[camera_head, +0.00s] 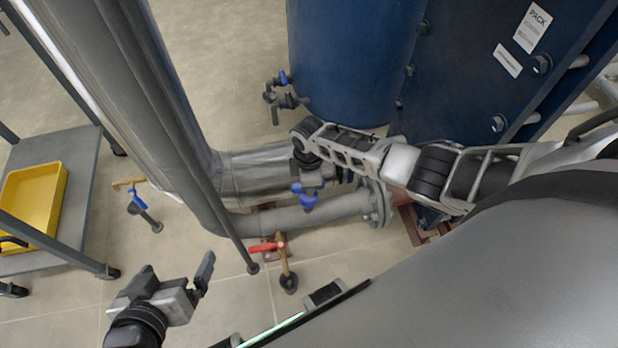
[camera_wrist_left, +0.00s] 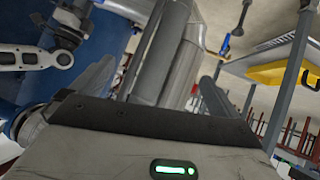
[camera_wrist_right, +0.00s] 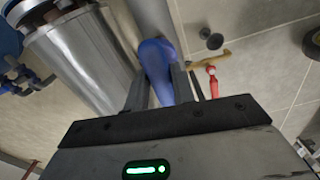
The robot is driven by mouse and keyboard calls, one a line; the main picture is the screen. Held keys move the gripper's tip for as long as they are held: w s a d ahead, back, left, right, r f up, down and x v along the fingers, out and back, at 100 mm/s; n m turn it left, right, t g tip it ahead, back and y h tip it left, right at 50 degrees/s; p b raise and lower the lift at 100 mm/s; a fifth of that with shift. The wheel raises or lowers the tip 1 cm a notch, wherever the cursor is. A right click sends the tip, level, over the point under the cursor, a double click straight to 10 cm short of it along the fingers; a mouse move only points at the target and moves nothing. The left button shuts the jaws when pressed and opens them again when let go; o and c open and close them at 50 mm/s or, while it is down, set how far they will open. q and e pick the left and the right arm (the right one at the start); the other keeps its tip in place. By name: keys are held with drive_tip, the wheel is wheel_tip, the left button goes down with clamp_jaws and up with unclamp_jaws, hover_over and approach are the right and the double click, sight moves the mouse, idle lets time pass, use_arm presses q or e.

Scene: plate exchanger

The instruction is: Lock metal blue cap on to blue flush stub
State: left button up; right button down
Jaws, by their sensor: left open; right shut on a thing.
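My right gripper (camera_head: 311,182) reaches in from the right above the grey pipes. It is shut on a blue piece, which looks like the blue cap (camera_head: 306,200). In the right wrist view this blue cap (camera_wrist_right: 158,70) sits between the two dark fingers; its exact shape is unclear. A valve stub with a blue handle (camera_head: 138,199) and a tan lever stands at the left; I cannot tell if it is the blue flush stub. My left gripper (camera_head: 178,280) is open and empty at the lower left, apart from it.
Large grey pipes (camera_head: 178,130) run down the left and bend towards the blue exchanger (camera_head: 355,60). A red-handled valve stub (camera_head: 266,247) stands in front of the lower pipe. A trolley carries a yellow tray (camera_head: 58,197) at far left.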

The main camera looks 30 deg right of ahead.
drive_tip(key=shift+s+f, duration=0.1)
drive_tip(key=shift+f, duration=0.1)
drive_tip(key=c, duration=1.1)
unclamp_jaws()
drive_tip(key=shift+r, duration=0.1)
drive_tip(key=shift+r, duration=0.3)
use_arm(q)
wheel_tip(320, 180, up, 11)
drive_tip(key=a+t+p, duration=0.2)
drive_tip(key=p, duration=0.4)
drive_tip(key=shift+s+a+y+p, duration=0.3)
drive_tip(key=shift+s+y+p, duration=0.1)
drive_tip(key=shift+s, duration=0.05)
use_arm(e)
wheel_tip(320, 180, up, 15)
drive_tip(key=shift+r, duration=0.1)
